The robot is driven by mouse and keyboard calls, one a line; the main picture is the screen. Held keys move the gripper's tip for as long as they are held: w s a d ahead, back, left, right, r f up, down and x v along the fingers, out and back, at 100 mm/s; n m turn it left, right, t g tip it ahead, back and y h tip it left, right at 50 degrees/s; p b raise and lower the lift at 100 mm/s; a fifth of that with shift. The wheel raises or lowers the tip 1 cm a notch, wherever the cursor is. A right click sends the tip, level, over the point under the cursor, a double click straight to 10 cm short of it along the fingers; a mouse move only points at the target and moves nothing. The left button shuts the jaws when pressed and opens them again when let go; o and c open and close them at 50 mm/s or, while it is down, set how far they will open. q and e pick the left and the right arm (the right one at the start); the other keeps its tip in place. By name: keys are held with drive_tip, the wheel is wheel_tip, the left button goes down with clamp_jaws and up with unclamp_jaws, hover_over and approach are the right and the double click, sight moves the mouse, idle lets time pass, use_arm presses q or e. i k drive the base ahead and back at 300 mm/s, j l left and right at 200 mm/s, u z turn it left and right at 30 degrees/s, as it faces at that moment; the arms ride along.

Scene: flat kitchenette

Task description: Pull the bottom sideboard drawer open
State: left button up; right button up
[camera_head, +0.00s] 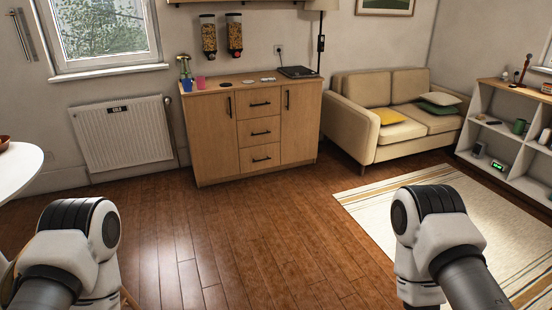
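The wooden sideboard (216,140) stands against the back wall, ahead of me and across open floor. It has a door on each side and a column of three drawers between them. The bottom sideboard drawer (260,164) looks shut, its front flush with the others. Its dark bar handle (262,159) runs across the front. Parts of both my arms show at the lower left and lower right, well short of the sideboard. Neither gripper is in the picture.
Wooden floor (230,235) lies clear before the sideboard. A beige sofa (350,120) stands to its right, a radiator (122,135) to its left. A striped rug (420,225) covers the right floor. A white table (18,165) edges in at left, a white shelf (500,140) at right.

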sight(267, 156)
drive_tip(key=z, duration=0.25)
drive_tip(key=i, duration=1.3)
drive_tip(key=i+z, duration=0.1)
drive_tip(key=i, duration=2.45)
drive_tip(key=i+j+z, duration=0.1)
drive_tip(key=i, duration=1.15)
